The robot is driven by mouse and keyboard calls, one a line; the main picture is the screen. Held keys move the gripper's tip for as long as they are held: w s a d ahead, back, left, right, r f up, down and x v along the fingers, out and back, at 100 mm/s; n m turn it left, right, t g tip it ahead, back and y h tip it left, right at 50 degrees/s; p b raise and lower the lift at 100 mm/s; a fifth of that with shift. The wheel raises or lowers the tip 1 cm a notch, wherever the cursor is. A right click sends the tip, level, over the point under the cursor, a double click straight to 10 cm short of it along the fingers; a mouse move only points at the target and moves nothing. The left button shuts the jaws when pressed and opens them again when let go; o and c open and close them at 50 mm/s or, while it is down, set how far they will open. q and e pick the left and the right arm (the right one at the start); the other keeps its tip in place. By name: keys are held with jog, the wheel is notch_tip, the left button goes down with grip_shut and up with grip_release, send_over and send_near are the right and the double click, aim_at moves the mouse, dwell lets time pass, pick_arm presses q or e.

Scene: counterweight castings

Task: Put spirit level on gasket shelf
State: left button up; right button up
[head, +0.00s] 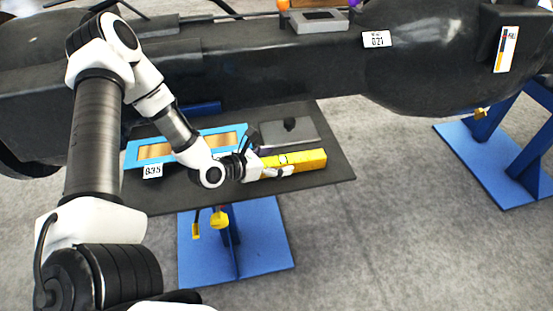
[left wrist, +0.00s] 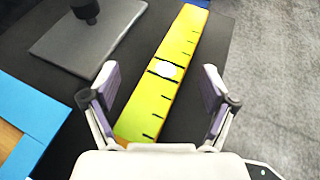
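The spirit level is a yellow bar (head: 308,160) with black tick marks and a pale round vial. It lies on a dark flat shelf (head: 335,173) near its front edge. In the left wrist view the level (left wrist: 178,55) runs from the bottom middle to the upper right. My left gripper (head: 264,167) is at the level's left end. In the left wrist view its fingers (left wrist: 158,98) are spread on either side of the level, with gaps visible. I cannot tell which surface is the gasket shelf. My right gripper is not in view.
A blue-framed tray (head: 133,152) with tan panels, by a "035" label (head: 152,171), lies left of the level. A grey plate with a black knob (head: 308,135) lies behind it. Large dark castings (head: 270,65) stand behind. Blue stands (head: 270,245) rest on the grey floor.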

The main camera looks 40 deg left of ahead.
pick_arm(q)
jog(key=shift+s+d+r, duration=0.1)
jog(key=shift+r, duration=0.05)
jog(key=shift+s+a+r+p, duration=0.25)
jog(key=shift+s+a+p, duration=0.05)
jog(key=shift+s, duration=0.05)
jog(key=p+v, duration=0.2)
jog(key=v, duration=0.2)
jog(key=shift+s+r, duration=0.1)
jog(key=shift+r, duration=0.15)
jog(key=p+v, duration=0.5)
jog(key=p, duration=0.1)
jog(key=shift+s+r+p, duration=0.15)
jog(key=shift+s+p, duration=0.05)
jog(key=shift+p, duration=0.1)
jog(key=shift+s+a+p, duration=0.15)
jog(key=shift+s+p, duration=0.35)
jog(key=shift+s, duration=0.1)
jog(key=s+d+f+m+g+y, duration=0.2)
jog(key=s+d+f+m+g, duration=0.3)
jog(key=m, duration=1.1)
jog(key=s+d+f+m+g+y, duration=0.2)
jog(key=s+d+f+m+g, duration=0.4)
jog(key=s+m, duration=0.4)
jog(key=d+m+g, duration=0.1)
jog(key=d+m, duration=0.1)
jog(key=m, duration=0.4)
jog(key=shift+d+f+g, duration=0.15)
jog(key=shift+f+g, duration=0.15)
jog(key=shift+f, duration=0.05)
